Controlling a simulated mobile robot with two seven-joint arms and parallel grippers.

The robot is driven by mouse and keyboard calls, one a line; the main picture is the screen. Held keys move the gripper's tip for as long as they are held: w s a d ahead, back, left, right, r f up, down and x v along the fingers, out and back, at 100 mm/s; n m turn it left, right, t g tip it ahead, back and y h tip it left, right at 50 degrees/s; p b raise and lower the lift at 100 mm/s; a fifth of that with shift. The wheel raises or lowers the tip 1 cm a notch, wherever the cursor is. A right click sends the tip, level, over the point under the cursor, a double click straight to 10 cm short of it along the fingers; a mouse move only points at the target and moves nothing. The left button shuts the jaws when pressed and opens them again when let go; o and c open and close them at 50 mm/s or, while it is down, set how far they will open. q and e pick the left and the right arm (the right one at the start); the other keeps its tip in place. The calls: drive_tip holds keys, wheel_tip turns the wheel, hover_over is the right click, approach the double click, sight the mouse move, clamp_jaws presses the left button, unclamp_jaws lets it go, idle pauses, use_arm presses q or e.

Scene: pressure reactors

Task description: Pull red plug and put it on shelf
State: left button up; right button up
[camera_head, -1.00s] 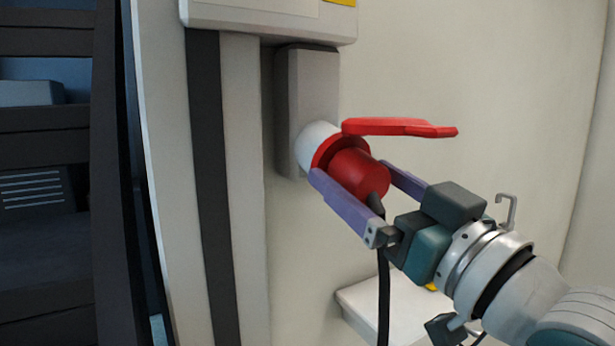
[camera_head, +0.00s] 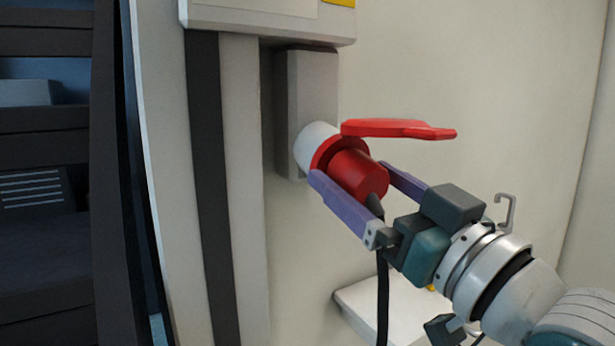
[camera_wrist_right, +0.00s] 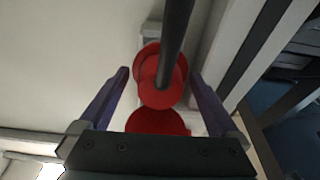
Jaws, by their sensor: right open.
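The red plug (camera_head: 358,174) sits in the white round socket (camera_head: 314,146) on a grey wall box, with a black cable hanging from its rear end. A red lever-like flap (camera_head: 398,129) sticks out to the right above it. My right gripper (camera_head: 352,180) is open, its purple fingers on either side of the plug. In the right wrist view the plug (camera_wrist_right: 160,90) lies between the fingers with a gap on each side, and the cable crosses in front of it. The white shelf (camera_head: 400,308) is below, partly hidden by my arm and the cable. My left gripper is not in view.
A grey wall box (camera_head: 312,90) carries the socket, below a larger white cabinet (camera_head: 262,22). A vertical dark strip (camera_head: 208,180) runs down the panel to the left. Dark racks (camera_head: 45,200) stand at far left. The wall right of the plug is bare.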

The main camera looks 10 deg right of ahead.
sight(373, 189)
drive_tip(key=shift+c, duration=0.3)
clamp_jaws()
idle(0.6)
drive_tip(key=shift+s, duration=0.1)
drive_tip(key=shift+p+v, duration=0.45)
drive_tip(key=shift+v, duration=0.5)
drive_tip(key=shift+p+v, duration=0.35)
drive_tip(key=shift+v, duration=1.55)
